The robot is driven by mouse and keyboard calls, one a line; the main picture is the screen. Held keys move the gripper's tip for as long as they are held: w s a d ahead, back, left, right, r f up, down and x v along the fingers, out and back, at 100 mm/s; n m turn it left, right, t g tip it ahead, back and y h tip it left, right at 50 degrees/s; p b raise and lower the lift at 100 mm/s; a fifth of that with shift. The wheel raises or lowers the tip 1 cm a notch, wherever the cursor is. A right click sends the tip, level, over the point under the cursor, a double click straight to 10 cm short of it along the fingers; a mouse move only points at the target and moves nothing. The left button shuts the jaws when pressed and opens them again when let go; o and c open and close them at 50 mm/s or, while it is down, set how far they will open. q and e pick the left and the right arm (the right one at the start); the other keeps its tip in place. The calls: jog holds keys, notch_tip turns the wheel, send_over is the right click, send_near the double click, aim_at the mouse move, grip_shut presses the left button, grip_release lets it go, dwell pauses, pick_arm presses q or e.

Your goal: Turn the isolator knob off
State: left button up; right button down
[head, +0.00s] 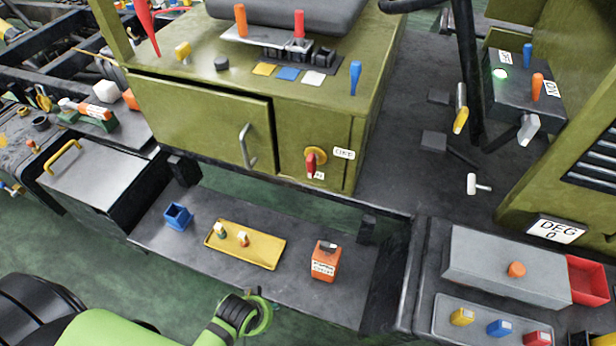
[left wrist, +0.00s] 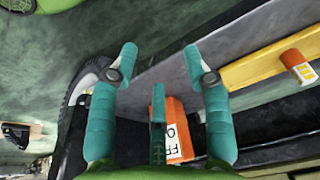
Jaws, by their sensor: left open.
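The isolator knob (head: 312,160) is a red handle on a yellow disc, on the front of the olive cabinet right of its door. Its handle hangs about vertical, pointing down towards a small white label partly behind it. A second white label (head: 343,153) sits to its right; the lettering is too small to read surely. My left arm reaches in at the bottom of the head view, well below and in front of the knob. My left gripper (left wrist: 160,62) is open and empty, its teal fingers spread. The knob is not in the left wrist view. My right gripper is not in view.
An orange labelled box (head: 325,261), a yellow tray (head: 262,252) with small parts and a blue holder (head: 178,216) stand on the dark shelf below the cabinet. The cabinet door (head: 200,118) has a protruding handle. Levers (head: 355,78) rise from the cabinet top.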

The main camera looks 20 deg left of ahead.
pick_arm(q)
jog(key=w+d+r+t+h+p, duration=0.1)
jog(key=w+r+t, duration=0.1)
jog(key=w+r, duration=0.35)
jog(key=w+d+r+t+p, duration=0.1)
jog(key=w+r+t+p, duration=0.15)
jog(key=r, duration=0.65)
jog(key=n+t, duration=0.2)
jog(key=t, duration=0.7)
send_near(311, 171)
jog(key=w+f, duration=0.2)
jog(key=w, duration=0.2)
jog(key=shift+d+r+n+t+y, duration=0.3)
jog(key=shift+d+r+t+y, duration=0.1)
jog(key=shift+t, duration=0.25)
jog(key=shift+w+r, duration=0.15)
jog(key=shift+w, duration=0.25)
jog(key=w+p, duration=0.1)
jog(key=w, duration=0.5)
jog(key=shift+w, duration=0.1)
grip_shut()
